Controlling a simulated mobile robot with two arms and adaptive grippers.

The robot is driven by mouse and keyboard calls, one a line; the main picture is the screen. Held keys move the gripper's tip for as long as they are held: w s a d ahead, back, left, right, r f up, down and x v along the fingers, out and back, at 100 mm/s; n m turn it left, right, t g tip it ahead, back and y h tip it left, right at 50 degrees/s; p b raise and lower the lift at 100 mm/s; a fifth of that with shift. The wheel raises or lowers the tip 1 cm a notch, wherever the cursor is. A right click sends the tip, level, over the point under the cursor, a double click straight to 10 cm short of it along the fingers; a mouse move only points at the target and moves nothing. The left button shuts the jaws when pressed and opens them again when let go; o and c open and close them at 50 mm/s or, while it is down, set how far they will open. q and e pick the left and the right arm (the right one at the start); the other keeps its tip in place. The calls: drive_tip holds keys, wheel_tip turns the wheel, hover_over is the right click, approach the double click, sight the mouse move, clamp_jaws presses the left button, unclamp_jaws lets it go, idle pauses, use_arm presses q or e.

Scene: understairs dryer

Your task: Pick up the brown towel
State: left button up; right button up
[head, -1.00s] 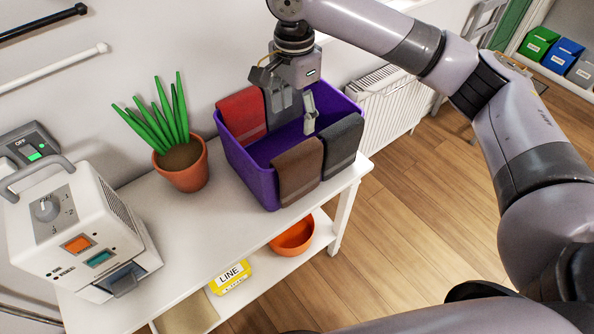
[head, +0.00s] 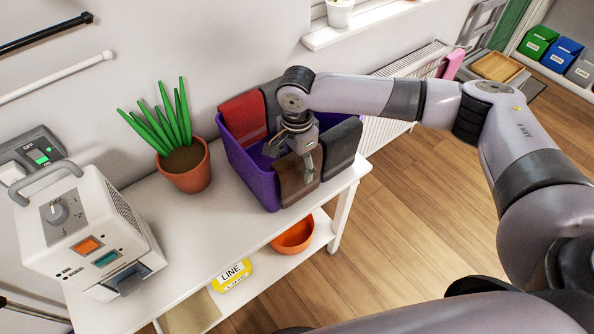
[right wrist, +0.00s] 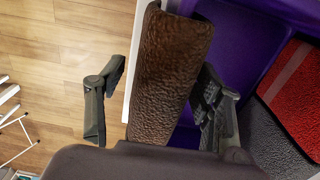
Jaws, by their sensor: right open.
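The brown towel (head: 293,188) hangs over the front wall of the purple bin (head: 262,188) in the head view. My right gripper (head: 290,162) is open above it and hides its upper part. In the right wrist view the brown towel (right wrist: 170,70) lies over the bin wall between the two spread fingers of my right gripper (right wrist: 155,108). One finger is on the outer side over the floor, the other on the inner side over the bin. Neither finger visibly presses on the towel. My left gripper is not in view.
A red towel (head: 243,118) and a dark grey towel (head: 342,145) hang on the same bin. A potted plant (head: 185,165) and a white device (head: 88,235) stand left on the white table (head: 205,225). An orange bowl (head: 294,236) is on the lower shelf.

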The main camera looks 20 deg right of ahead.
drive_tip(key=shift+f, duration=1.1)
drive_tip(key=c, duration=1.3)
drive_tip(key=shift+o, duration=0.2)
drive_tip(key=shift+r, duration=0.15)
wheel_tip(320, 180, up, 20)
drive_tip(key=b, duration=0.2)
